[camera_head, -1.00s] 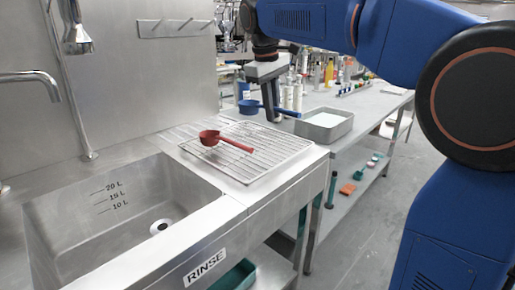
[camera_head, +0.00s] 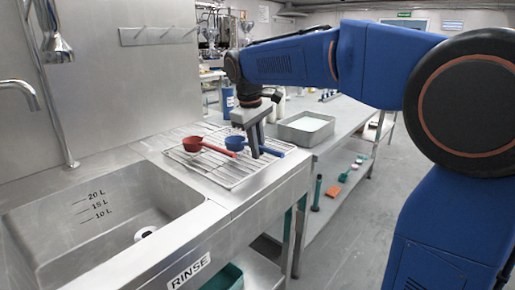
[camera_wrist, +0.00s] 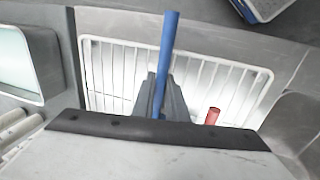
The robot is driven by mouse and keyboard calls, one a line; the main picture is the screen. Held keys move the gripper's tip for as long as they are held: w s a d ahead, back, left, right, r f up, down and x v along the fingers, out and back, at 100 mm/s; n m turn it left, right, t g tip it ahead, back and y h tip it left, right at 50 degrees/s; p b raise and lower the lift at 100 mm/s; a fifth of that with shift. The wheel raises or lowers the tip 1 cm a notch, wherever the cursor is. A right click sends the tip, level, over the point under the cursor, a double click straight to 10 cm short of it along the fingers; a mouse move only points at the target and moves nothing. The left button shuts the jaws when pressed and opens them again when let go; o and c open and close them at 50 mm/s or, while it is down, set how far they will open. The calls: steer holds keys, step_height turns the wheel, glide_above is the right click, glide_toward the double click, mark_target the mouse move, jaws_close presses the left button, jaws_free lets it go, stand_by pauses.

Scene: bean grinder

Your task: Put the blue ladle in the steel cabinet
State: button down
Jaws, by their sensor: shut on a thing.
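The blue ladle (camera_head: 234,143) is in my gripper (camera_head: 256,155), over the wire drying rack (camera_head: 219,178) beside the sink. My gripper points down and is shut on the ladle's handle. In the wrist view the blue handle (camera_wrist: 168,50) sticks out past the fingers (camera_wrist: 161,98), and the ladle's bowl is hidden. I cannot tell whether the ladle touches the rack. A red ladle (camera_head: 194,144) lies on the rack just left of the blue one. The steel cabinet cannot be made out in these views.
A steel sink (camera_head: 100,220) marked RINSE is at the left, with a tap (camera_head: 25,90) above. A grey tray (camera_head: 306,128) with white contents stands on the bench behind the rack. Small items lie on the lower shelf. Open floor (camera_head: 355,220) is at the right.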

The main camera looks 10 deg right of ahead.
steer(key=c, duration=1.8)
jaws_free()
steer(key=shift+f, duration=0.1)
steer(key=shift+o, duration=0.2)
step_height(320, 180, up, 12)
steer(key=s+a, duration=0.1)
steer(key=a, duration=0.1)
steer(key=shift+s, duration=0.2)
